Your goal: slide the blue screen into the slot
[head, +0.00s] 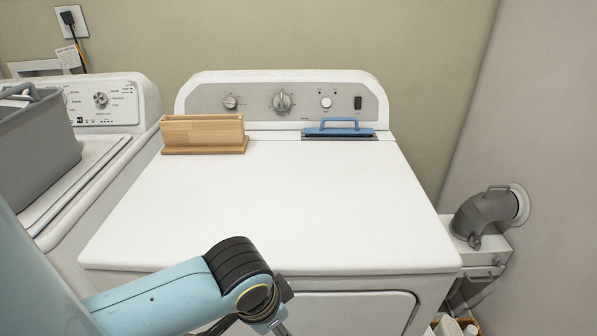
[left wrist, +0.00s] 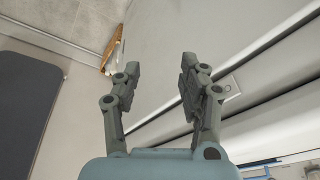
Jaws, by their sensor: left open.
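The blue screen (head: 340,131) is at the back right of the white dryer's top, its blue handle uppermost. A dark slot strip (head: 308,136) shows along its lower edge; how deep the screen sits in it I cannot tell. My left arm comes in low from the left, in front of the dryer and well short of the screen. Its gripper is mostly cut off in the head view. In the left wrist view my left gripper (left wrist: 155,75) has its two fingers apart with nothing between them. My right gripper is not in view.
A wooden box (head: 203,132) stands at the back left of the dryer top (head: 260,210), which is otherwise clear. A grey basket (head: 40,150) sits on the washer at left. A grey vent duct (head: 482,212) is at right, with a basket (head: 455,326) below it.

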